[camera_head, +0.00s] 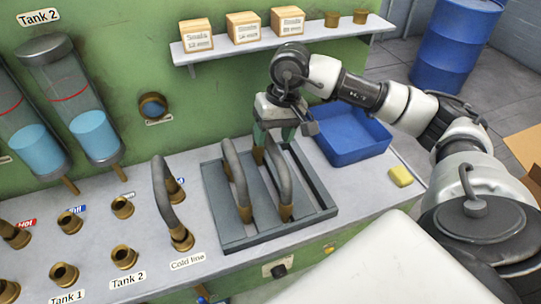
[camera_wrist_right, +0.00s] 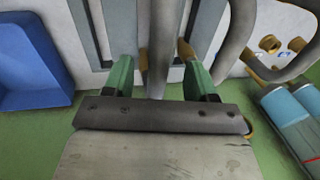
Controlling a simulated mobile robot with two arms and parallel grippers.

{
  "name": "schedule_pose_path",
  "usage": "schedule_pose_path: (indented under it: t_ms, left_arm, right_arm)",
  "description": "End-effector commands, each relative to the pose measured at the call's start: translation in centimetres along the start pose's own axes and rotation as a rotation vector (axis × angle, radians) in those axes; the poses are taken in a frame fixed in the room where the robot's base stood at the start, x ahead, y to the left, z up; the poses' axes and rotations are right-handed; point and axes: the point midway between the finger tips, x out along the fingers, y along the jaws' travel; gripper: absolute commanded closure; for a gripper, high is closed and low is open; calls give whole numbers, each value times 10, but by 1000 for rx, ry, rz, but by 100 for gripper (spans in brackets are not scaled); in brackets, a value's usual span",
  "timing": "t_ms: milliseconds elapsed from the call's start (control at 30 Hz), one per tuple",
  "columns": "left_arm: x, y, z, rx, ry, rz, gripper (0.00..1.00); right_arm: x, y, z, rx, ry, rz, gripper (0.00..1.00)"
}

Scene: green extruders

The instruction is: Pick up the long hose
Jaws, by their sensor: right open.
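Two grey hoses with brass ends stand as arches in a grey slotted rack (camera_head: 225,222), a left one (camera_head: 234,170) and a right one (camera_head: 283,182). I cannot tell for sure which is the long hose. My right gripper (camera_head: 273,142) is over the far end of the right rack hose, fingers pointing down. In the right wrist view, its green fingers (camera_wrist_right: 160,78) are apart, with that hose (camera_wrist_right: 160,40) between them. The left rack hose (camera_wrist_right: 236,35) is outside the fingers. My left gripper is not in view.
A third hose (camera_head: 163,195) arches between brass ports near the "Cold" label. A blue bin (camera_head: 350,138) and a yellow sponge (camera_head: 400,176) are right of the rack. A shelf (camera_head: 215,52) with boxes hangs above. Open brass ports (camera_head: 123,257) line the left bench.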

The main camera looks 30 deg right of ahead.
Motion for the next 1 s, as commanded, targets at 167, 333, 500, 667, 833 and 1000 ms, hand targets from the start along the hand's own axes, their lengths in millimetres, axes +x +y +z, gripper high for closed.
schedule_pose_path:
  t_ms: [167,333,500,667,833,1000]
  left_arm:
    - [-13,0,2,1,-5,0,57]
    - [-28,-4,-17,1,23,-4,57]
    - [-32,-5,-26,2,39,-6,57]
    - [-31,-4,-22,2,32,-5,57]
    - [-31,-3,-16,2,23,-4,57]
    - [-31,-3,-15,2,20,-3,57]
  right_arm:
    - [12,0,0,1,-5,0,43]
    - [39,1,-2,2,-5,-1,43]
    - [54,1,-3,0,0,-1,43]
    - [56,2,-3,0,1,-1,43]
    - [56,1,-3,0,1,-1,60]
    - [56,1,-3,0,1,-1,86]
